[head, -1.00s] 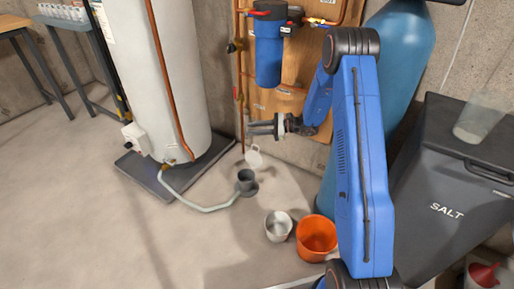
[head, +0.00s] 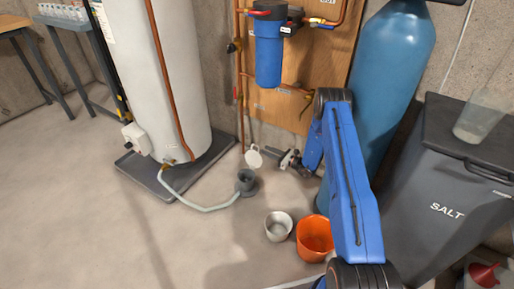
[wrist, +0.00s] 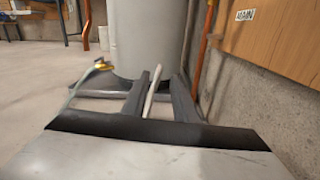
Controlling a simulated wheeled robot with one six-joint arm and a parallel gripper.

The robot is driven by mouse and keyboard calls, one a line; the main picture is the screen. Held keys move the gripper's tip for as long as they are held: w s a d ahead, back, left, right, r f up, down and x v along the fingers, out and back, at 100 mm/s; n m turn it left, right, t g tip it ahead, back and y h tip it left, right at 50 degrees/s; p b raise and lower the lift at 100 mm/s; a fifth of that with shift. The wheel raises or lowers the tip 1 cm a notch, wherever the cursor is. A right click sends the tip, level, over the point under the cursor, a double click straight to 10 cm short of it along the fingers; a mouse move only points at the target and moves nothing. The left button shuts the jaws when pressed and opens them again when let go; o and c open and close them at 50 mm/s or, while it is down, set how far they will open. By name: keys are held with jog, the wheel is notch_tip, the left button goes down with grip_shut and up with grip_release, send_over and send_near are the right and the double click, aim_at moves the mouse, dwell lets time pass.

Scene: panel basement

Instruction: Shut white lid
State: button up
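The white lid (head: 253,158) stands raised, just above and right of the dark grey round drain fitting (head: 246,181) in the head view. The fitting's mouth looks uncovered. My gripper (head: 270,154) is low, right beside the lid on its right side. In the wrist view the lid (wrist: 152,92) shows nearly edge-on as a thin white strip between the two dark fingers of my gripper (wrist: 160,97). The fingers are apart, with a clear gap on the right of the strip. Whether the left finger touches it I cannot tell.
A pale hose runs from the white tank (head: 165,80) on its dark tray to the fitting. A metal pot (head: 279,226) and an orange bucket (head: 314,238) stand nearer. A wooden panel (head: 310,70) and concrete wall are behind my gripper. The floor at left is clear.

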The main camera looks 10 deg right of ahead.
send_over(254, 157)
jog(key=d, duration=0.2)
jog(key=shift+w, duration=0.45)
jog(key=shift+c, duration=0.5)
grip_shut()
